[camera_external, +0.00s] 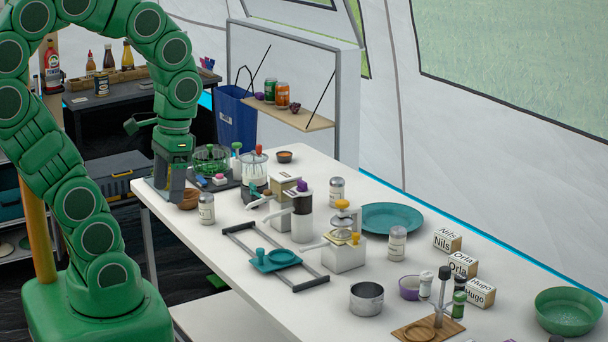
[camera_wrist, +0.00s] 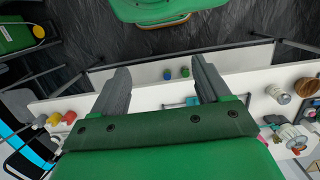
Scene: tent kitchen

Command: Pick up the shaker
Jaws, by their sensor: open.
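Several shaker-like things stand on the white table, and I cannot tell which one is meant. A white canister with a grey lid (camera_external: 206,208) stands at the table's left front edge. Two like it stand farther right, one near the back (camera_external: 337,190) and one by the teal plate (camera_external: 397,243). Small shakers (camera_external: 425,287) stand around a wooden stand at front right. My gripper (camera_external: 169,190) points down over the table's left end, left of the nearest canister. In the wrist view, my gripper (camera_wrist: 160,82) is open with nothing between its fingers; a round-topped canister (camera_wrist: 277,92) is to its right.
A brown bowl (camera_external: 188,199) sits close beside my gripper. A steel pot (camera_external: 366,298) and green bowl (camera_external: 567,311) are farther right. The table's front edge is near.

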